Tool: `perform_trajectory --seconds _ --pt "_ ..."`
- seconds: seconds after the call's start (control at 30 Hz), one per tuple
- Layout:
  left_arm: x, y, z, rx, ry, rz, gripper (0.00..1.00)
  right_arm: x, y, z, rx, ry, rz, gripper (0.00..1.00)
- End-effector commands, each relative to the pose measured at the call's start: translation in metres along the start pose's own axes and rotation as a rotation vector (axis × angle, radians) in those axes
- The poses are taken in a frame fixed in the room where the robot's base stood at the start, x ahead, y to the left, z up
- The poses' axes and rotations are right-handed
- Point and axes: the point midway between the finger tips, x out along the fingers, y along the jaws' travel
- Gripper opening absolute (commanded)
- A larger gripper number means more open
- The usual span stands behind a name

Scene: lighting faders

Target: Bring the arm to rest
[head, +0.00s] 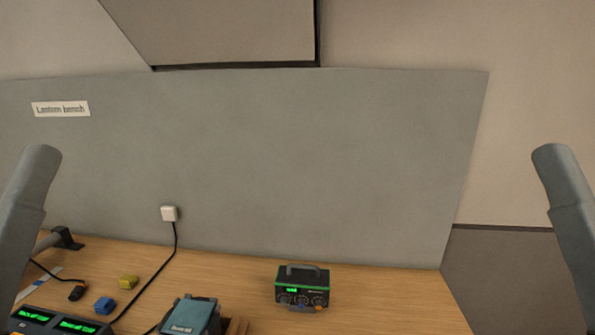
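My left arm (25,200) shows as a grey link at the left edge. My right arm (568,205) shows as a similar grey link at the right edge. Both links stand above the level of the bench top, apart from the objects in the middle. I see no gripper fingers of either arm in the head view, so whether they hold anything is hidden.
The right side is clear.

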Motion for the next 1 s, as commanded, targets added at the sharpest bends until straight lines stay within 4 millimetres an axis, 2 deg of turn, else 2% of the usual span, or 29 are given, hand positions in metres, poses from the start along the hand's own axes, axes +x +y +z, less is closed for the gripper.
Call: perform_trajectory --seconds 0.03,0.17,0.5,0.6,0.77,1.0 --pt "0.026 0.0 -0.024 0.0 0.0 0.0 0.55 0.026 0.0 -0.023 0.0 -0.001 0.0 0.55" --pt "0.064 0.0 -0.058 0.0 -0.001 0.0 0.55 0.064 0.0 -0.058 0.001 -0.001 -0.001 0.55" --pt "0.185 -0.001 -0.169 0.0 -0.001 0.0 0.55 0.184 0.001 -0.169 0.002 -0.001 -0.001 0.55" --pt "0.213 -0.001 -0.196 0.0 -0.001 0.0 0.55 0.213 0.001 -0.195 0.002 -0.001 -0.001 0.55" --pt "0.237 -0.001 -0.217 0.0 -0.002 0.0 0.55 0.237 0.001 -0.217 0.002 -0.002 -0.001 0.55" --pt "0.235 -0.001 -0.216 0.0 -0.002 0.0 0.55 0.235 0.001 -0.215 0.002 -0.001 -0.001 0.55"
